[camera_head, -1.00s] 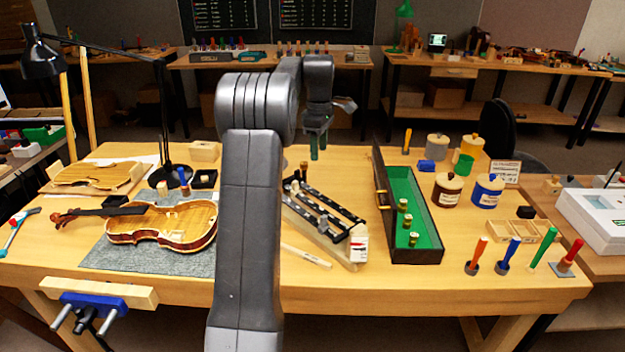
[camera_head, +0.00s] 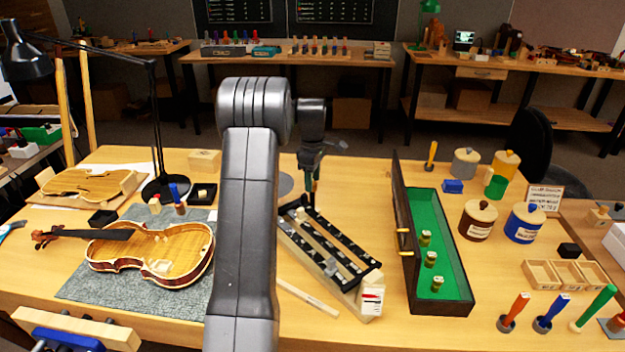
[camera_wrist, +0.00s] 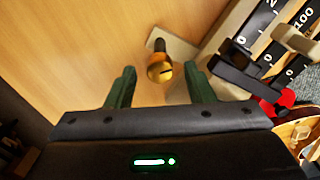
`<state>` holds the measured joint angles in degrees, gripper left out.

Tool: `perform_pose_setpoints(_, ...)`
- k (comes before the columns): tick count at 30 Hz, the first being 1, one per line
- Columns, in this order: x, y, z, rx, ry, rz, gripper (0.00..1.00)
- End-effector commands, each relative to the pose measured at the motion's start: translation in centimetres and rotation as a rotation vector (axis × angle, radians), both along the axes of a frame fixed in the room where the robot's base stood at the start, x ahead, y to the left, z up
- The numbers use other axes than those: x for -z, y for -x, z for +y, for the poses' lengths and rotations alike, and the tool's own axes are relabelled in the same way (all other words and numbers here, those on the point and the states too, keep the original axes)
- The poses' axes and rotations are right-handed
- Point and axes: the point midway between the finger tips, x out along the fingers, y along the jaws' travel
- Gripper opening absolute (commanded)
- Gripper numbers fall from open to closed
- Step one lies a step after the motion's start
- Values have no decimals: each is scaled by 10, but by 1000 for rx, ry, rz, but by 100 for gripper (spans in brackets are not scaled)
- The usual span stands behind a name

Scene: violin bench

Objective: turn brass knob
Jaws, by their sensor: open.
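The brass knob (camera_wrist: 160,72) shows in the wrist view as a rounded golden end on a short dark shaft. It stands at the end of a wooden gauge stand (camera_wrist: 188,50) with black scale strips. My gripper (camera_wrist: 162,88) is open, with one green finger on each side of the knob in the picture and a visible gap on both sides. The knob appears a little beyond the fingertips; I cannot tell the exact depth. In the head view my gripper (camera_head: 308,190) is over the far end of the stand (camera_head: 335,285), and the knob is hidden there.
A violin (camera_head: 165,250) lies on a grey mat left of my arm. A green-lined open case (camera_head: 448,240) stands right of the stand. Jars, a small divided tray (camera_head: 565,275) and upright tools occupy the right side. A pale wooden strip (camera_head: 308,298) lies in front of the stand.

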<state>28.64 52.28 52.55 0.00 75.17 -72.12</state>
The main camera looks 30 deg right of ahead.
Motion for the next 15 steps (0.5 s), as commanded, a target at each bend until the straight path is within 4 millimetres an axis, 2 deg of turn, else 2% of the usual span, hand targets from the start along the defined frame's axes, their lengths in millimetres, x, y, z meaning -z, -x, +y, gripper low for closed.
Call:
perform_pose_setpoints(11,6,0,0,0,0,0,48)
perform_pose_setpoints(15,6,0,0,0,0,0,23)
